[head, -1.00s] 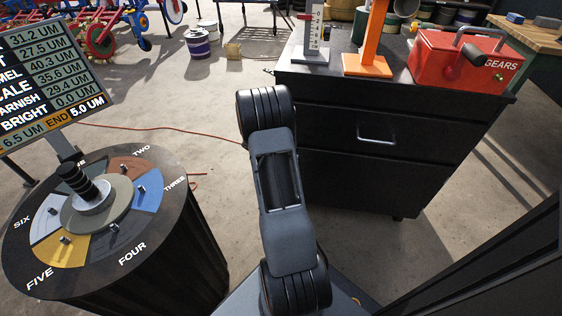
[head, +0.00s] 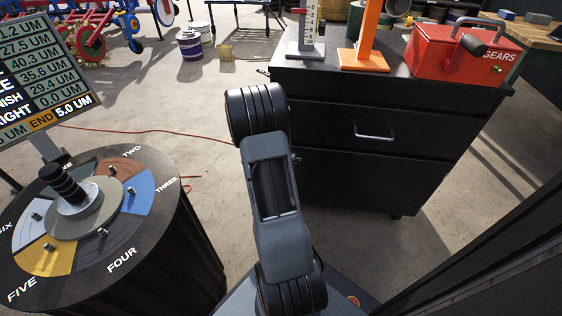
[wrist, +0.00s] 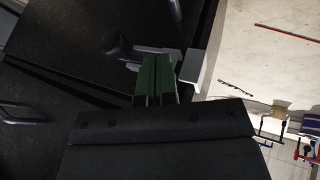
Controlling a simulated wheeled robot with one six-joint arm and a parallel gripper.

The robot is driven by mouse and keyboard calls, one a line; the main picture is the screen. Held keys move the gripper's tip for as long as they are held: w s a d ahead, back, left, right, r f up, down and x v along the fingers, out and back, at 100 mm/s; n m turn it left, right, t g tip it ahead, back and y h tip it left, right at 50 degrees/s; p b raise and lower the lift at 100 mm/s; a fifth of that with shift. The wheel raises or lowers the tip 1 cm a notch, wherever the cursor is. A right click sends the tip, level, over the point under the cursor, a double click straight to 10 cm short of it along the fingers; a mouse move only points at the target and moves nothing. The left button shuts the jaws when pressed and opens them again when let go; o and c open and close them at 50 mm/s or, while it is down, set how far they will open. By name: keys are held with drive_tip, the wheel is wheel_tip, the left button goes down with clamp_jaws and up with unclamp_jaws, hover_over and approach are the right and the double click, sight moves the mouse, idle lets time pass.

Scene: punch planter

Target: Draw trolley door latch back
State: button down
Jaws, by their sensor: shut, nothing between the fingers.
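The black trolley (head: 345,185) stands ahead, right of my arm in the head view. It has several stacked fronts, one with a metal bar handle (head: 373,131). In the wrist view its dark face (wrist: 50,60) fills the left side, with a handle (wrist: 18,112) at the left edge. My gripper (wrist: 157,62) is shut and empty, its green pads together, over the dark face. A dark raised fitting (wrist: 122,45) lies just beyond the fingertips. It may be the latch, but it is too dark to tell. In the head view my arm hides the gripper.
A red GEARS box (head: 455,57), an orange stand (head: 364,52) and a grey gauge (head: 305,40) stand on the trolley top. A round black drum (head: 150,235) with numbered sectors stands at left. A red cable (head: 150,131) crosses the open floor between.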

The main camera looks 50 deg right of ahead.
drive_tip(key=p+v, duration=0.3)
drive_tip(key=v, duration=0.6)
drive_tip(key=shift+s+r, duration=0.15)
drive_tip(key=shift+r, duration=0.1)
drive_tip(key=shift+a+r, duration=0.1)
drive_tip(key=s+a+r+n+t+y+p, duration=0.2)
drive_tip(key=a+r+p, duration=0.7)
drive_tip(key=r, duration=0.6)
drive_tip(key=s+a+r+n+t+y+p, duration=0.2)
drive_tip(key=s+a+r+n+p, duration=0.3)
drive_tip(key=a+r+p, duration=0.5)
drive_tip(key=s+a+r+n+t+y+p, duration=0.1)
drive_tip(key=s+a+r+n+p, duration=0.3)
drive_tip(key=r, duration=1.8)
drive_tip(key=a+n+y+p, duration=0.1)
drive_tip(key=a+p, duration=0.4)
drive_tip(key=p, duration=0.5)
drive_tip(key=shift+a+n+t+p, duration=0.35)
drive_tip(key=shift+a+n+t, duration=0.05)
drive_tip(key=shift+f, duration=0.1)
